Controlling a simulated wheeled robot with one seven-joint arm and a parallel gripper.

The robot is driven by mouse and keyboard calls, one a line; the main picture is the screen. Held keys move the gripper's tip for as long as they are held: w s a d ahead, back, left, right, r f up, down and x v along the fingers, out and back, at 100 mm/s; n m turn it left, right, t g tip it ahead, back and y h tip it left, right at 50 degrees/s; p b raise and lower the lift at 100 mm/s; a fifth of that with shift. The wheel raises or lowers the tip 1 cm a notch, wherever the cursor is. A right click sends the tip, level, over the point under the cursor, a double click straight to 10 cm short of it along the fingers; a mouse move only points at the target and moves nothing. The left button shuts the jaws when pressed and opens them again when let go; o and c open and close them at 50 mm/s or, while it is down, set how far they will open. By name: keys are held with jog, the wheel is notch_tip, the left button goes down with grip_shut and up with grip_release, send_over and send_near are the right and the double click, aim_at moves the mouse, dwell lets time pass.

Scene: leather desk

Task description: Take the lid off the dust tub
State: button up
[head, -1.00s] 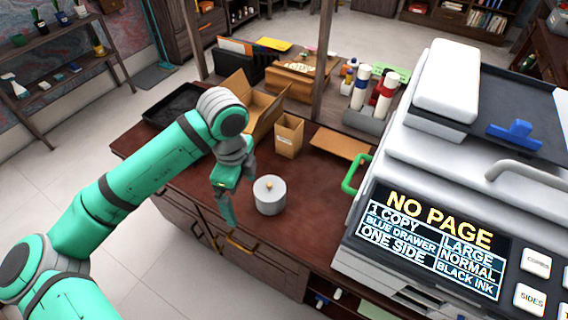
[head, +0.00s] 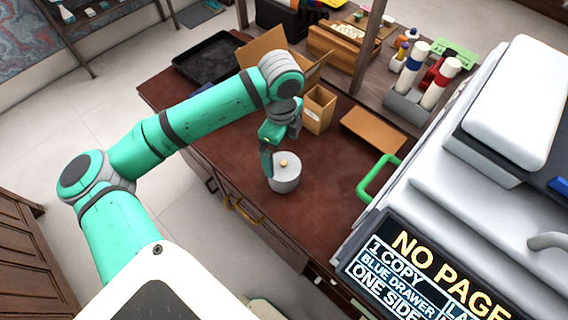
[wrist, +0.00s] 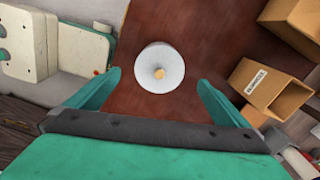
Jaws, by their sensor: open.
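The dust tub (head: 285,184) is a light grey round tub standing upright on the brown desk. Its lid (head: 289,169) is on top, with a small tan knob (head: 283,163) at the centre. In the wrist view the lid (wrist: 150,70) shows from above, with the knob (wrist: 159,72) in the middle. My gripper (wrist: 158,85) is open, its two green fingers spread to either side below the lid in the picture, with nothing between them. In the head view my gripper (head: 267,165) is at the tub's left side; whether it touches cannot be told.
An open cardboard box (head: 318,108) stands behind the tub, with a flat brown board (head: 372,135) to its right. A black tray (head: 207,58) lies at the far left. A large copier (head: 480,180) with a green handle (head: 378,178) fills the right. Bare desk surrounds the tub.

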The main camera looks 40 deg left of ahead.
aim_at(284, 162)
jog(key=f, duration=0.4)
jog(key=shift+d, duration=0.4)
jog(key=shift+f, duration=0.65)
jog(key=shift+c, duration=0.3)
jog(key=c, duration=1.1)
jog(key=shift+r, duration=0.1)
